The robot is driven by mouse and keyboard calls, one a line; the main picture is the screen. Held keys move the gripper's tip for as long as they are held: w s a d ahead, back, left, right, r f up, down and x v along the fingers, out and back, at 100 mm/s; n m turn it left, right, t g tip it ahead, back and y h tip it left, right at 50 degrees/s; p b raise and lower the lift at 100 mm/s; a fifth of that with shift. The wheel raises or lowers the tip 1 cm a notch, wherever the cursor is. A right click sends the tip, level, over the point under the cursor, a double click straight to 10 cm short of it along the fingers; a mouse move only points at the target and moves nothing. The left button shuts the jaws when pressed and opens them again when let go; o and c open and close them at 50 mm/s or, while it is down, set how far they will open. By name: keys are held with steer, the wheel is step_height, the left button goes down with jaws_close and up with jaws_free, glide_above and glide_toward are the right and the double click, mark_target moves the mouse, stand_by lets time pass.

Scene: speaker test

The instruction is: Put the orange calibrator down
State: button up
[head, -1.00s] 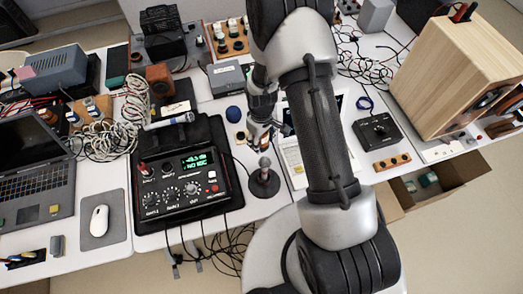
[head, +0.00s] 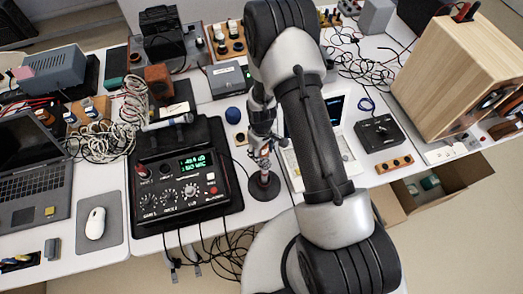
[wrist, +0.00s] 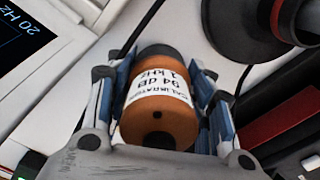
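The orange calibrator (wrist: 158,118) has a white label reading 94 dB, 1 kHz. In the wrist view it sits between the two blue-padded fingers of my gripper (wrist: 160,76), which is shut on it. In the head view my gripper (head: 264,155) is low over the white table, just behind the round dark stand base (head: 264,187). The calibrator is mostly hidden there by the gripper. I cannot tell whether its underside touches the table.
The stand base fills the top right of the wrist view (wrist: 262,30). A black mixer box (head: 182,190) is close on the left. A white instrument with a screen (head: 345,150) is on the right, partly behind my arm. A blue ball (head: 233,115) lies behind left.

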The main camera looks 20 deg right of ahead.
steer(key=o, duration=0.4)
steer(key=shift+o, duration=0.2)
steer(key=shift+r, duration=0.1)
step_height(320, 180, up, 13)
steer(key=p, duration=0.3)
steer(key=shift+f, duration=0.2)
steer(key=s+r+m+t, duration=0.1)
steer(key=s+r, duration=0.1)
steer(key=r, duration=0.9)
steer(key=s+r+m+t, duration=0.1)
steer(key=s+r+m, duration=0.15)
steer(key=r, duration=0.85)
steer(key=s+r+m+t, duration=0.2)
steer(key=s+r, duration=0.9)
steer(key=s, duration=0.6)
steer(key=shift+r+t, duration=0.3)
steer(key=shift+r, duration=0.1)
